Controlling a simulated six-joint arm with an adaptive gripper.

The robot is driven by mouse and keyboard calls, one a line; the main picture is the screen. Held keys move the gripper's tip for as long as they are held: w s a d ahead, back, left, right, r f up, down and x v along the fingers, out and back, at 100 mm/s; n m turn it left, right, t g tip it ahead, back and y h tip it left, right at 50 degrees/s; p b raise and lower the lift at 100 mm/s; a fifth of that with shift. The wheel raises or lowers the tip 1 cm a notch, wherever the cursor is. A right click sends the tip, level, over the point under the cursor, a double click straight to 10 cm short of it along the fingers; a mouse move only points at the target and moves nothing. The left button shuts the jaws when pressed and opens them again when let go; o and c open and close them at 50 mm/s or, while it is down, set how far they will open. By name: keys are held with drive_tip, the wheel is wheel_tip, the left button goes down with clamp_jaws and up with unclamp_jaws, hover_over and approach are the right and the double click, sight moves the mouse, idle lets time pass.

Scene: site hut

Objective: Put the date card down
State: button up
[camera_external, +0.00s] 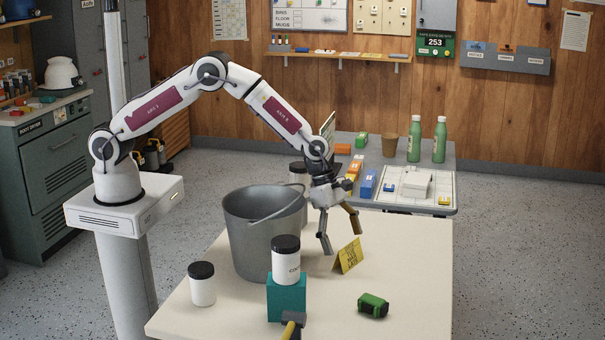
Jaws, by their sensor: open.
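A yellow folded card with dark print, the date card (348,256), stands like a small tent on the cream table (415,265), to the right of the grey bucket. Its print is too small to read. My gripper (341,241) is open and points down just above and behind the card. One finger is at the card's left and the other is above its upper right. The gripper looks empty. I cannot tell whether a finger touches the card.
The grey bucket (255,240) stands close to my gripper's left. A white jar (286,265) sits on a teal block (287,299); another jar (202,289) is at the left. A green device (373,305) lies in front. The table's right side is clear.

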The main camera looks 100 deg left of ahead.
sight(348, 252)
drive_tip(key=shift+x, duration=2.1)
drive_tip(key=shift+w+a+r, duration=0.1)
drive_tip(key=c, duration=1.1)
drive_tip(key=shift+o, duration=0.2)
drive_tip(key=shift+r, duration=0.15)
wheel_tip(348, 252, up, 10)
drive_tip(key=shift+f, duration=0.15)
